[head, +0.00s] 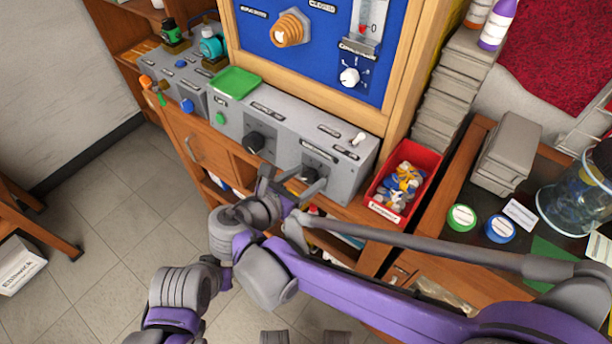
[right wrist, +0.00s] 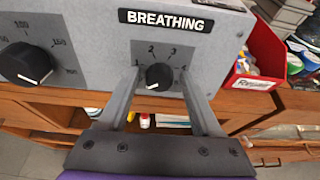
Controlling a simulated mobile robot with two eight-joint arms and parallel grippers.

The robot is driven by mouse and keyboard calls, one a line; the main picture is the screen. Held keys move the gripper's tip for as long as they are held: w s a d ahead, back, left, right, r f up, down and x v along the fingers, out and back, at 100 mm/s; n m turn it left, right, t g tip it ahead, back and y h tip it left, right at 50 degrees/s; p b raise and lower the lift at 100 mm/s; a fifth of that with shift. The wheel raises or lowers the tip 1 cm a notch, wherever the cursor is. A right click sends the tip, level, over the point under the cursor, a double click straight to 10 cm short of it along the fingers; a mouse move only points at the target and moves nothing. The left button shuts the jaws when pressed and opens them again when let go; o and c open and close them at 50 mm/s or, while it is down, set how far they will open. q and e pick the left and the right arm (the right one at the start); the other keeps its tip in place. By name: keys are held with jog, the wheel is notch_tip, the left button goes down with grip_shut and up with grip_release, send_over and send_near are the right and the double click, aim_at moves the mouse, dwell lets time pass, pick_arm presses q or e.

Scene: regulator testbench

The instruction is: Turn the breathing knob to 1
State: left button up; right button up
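The breathing knob (right wrist: 159,76) is a small black dial under the BREATHING label (right wrist: 165,20) in the right wrist view. Its white mark points to the lower left. The numbers 2 and 3 show above it; 1 and 4 at its sides are partly hidden by the fingers. My right gripper (right wrist: 160,80) is open, one finger on each side of the knob, with a visible gap to it on both sides. In the head view, my right gripper (head: 292,184) is at the right part of the grey control panel (head: 285,135), partly covering the knob.
A larger black knob (right wrist: 25,63) sits left of the breathing knob. A small light toggle (head: 358,138) is on the panel's upper right. A red bin (head: 386,207) of small parts stands close at the right. A green tray (head: 235,82) lies at the panel's upper left.

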grip_shut()
jog(key=shift+m, duration=0.3)
jog(key=m, duration=0.3)
jog(key=shift+d+t+y+p, duration=0.15)
jog(key=shift+t+y+p, duration=0.15)
jog(key=shift+y+p, duration=0.1)
jog(key=m+t, duration=0.1)
jog(key=m, duration=0.3)
jog(key=shift+f+m+y, duration=0.1)
jog(key=shift+m+y, duration=0.2)
jog(key=shift+m, duration=0.1)
jog(key=shift+o, duration=1.1)
grip_release()
jog(key=shift+d, duration=0.1)
